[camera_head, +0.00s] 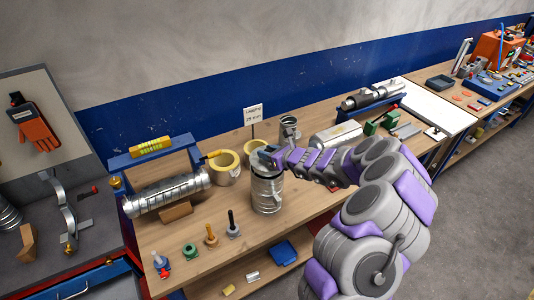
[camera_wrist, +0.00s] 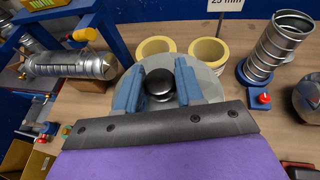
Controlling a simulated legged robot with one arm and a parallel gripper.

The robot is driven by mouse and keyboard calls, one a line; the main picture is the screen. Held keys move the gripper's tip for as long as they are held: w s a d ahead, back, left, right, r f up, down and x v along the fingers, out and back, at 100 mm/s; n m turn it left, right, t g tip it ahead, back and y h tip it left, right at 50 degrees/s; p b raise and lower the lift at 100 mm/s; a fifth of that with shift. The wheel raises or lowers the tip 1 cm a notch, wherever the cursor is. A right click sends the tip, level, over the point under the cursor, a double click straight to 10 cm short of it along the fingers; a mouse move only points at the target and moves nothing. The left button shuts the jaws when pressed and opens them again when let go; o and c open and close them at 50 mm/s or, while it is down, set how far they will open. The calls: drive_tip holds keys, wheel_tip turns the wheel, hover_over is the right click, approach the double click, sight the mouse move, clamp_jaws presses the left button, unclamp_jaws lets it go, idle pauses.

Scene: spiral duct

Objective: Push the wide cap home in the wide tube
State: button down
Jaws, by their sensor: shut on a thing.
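The wide tube (camera_head: 267,194) is a ribbed metal cylinder standing upright near the middle of the wooden bench in the head view. The wide cap (camera_wrist: 209,73) is a pale grey disc with a round black knob (camera_wrist: 160,84) in the wrist view. My gripper (camera_wrist: 159,86) has its blue-padded fingers on both sides of the knob and is shut on it. In the head view my gripper (camera_head: 268,154) is at the tube's top. The tube is hidden below the cap in the wrist view, so how deep the cap sits cannot be told.
Two yellow-lined rings (camera_head: 226,168) stand behind the tube. A spiral duct (camera_head: 165,193) lies in a blue-ended stand at left. Several small coloured tools (camera_head: 211,236) stand at the front left. A smaller upright duct (camera_wrist: 275,46) is at right in the wrist view.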

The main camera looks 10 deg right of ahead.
drive_tip(key=shift+d+b, duration=0.45)
drive_tip(key=shift+d, duration=0.8)
drive_tip(key=shift+a+b, duration=0.65)
drive_tip(key=shift+a, duration=1.55)
drive_tip(key=shift+d+b, duration=0.45)
drive_tip(key=shift+d, duration=0.45)
drive_tip(key=shift+a, duration=1.25)
drive_tip(key=shift+d+p, duration=0.45)
drive_tip(key=shift+d, duration=0.95)
drive_tip(key=shift+a+r+p, duration=0.1)
drive_tip(key=shift+a+p, duration=0.35)
drive_tip(key=shift+a, duration=0.05)
drive_tip(key=shift+d+p, duration=0.65)
drive_tip(key=shift+d, duration=0.65)
drive_tip(key=shift+a+f, duration=0.2)
drive_tip(key=shift+a, duration=0.4)
